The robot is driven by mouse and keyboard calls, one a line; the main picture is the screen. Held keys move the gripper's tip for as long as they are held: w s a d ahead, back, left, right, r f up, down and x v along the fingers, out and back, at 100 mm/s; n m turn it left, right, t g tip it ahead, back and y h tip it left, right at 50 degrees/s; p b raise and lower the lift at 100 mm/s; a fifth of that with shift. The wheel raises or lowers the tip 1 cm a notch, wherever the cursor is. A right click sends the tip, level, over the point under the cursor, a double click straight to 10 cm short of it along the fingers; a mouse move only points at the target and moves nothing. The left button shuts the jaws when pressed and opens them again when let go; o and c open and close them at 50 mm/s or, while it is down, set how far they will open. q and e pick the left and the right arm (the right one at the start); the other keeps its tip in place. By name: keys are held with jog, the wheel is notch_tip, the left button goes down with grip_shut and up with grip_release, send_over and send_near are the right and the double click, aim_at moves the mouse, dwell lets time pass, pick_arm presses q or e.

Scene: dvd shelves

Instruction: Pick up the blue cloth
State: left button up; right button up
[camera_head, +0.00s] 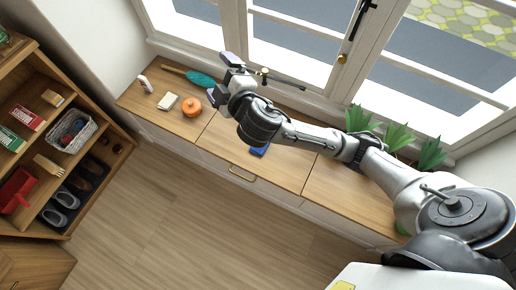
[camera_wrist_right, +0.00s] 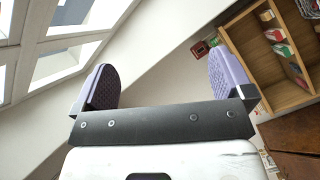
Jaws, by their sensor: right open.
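A small piece of the blue cloth (camera_head: 260,149) shows on the wooden counter in the head view, just below my right arm's forearm. The arm hides part of it, so its full shape is unclear. My right gripper (camera_head: 222,79) is above the counter near the window, up and to the left of the cloth and apart from it. In the right wrist view the right gripper (camera_wrist_right: 162,80) is open, with two purple pads wide apart and nothing between them. My left gripper is not in view.
The wooden counter (camera_head: 310,165) also holds an orange pot (camera_head: 192,106), a pale block (camera_head: 167,101), a teal brush (camera_head: 200,78) and green plants (camera_head: 397,136) at right. Windows stand behind it. A wooden shelf (camera_head: 40,85) with shoes and a basket is at left. The floor is clear.

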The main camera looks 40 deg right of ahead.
jog(key=w+a+n+t+y+b, duration=0.25)
jog(key=w+n+t+b, duration=0.2)
jog(key=n, duration=0.35)
jog(key=m+g+b, duration=0.8)
jog(key=m+g, duration=1.3)
jog(key=m, duration=1.1)
send_near(260, 145)
jog(key=shift+h, duration=0.25)
jog(key=f, duration=0.1)
jog(key=f+b, duration=0.1)
jog(key=f, duration=0.2)
jog(key=shift+w+d+f, duration=0.15)
jog(key=shift+d+f, duration=0.15)
jog(key=shift+f, duration=0.05)
jog(key=shift+w+a+f+b, duration=0.15)
jog(key=shift+f+b, duration=0.4)
jog(key=shift+f, duration=0.75)
jog(key=shift+w+a+f+b, duration=0.15)
jog(key=shift+f+b, duration=0.35)
jog(key=shift+f, duration=0.8)
jog(key=shift+s, duration=0.1)
jog(key=c, duration=1)
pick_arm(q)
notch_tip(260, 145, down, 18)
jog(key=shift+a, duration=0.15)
pick_arm(e)
jog(key=shift+r, duration=0.15)
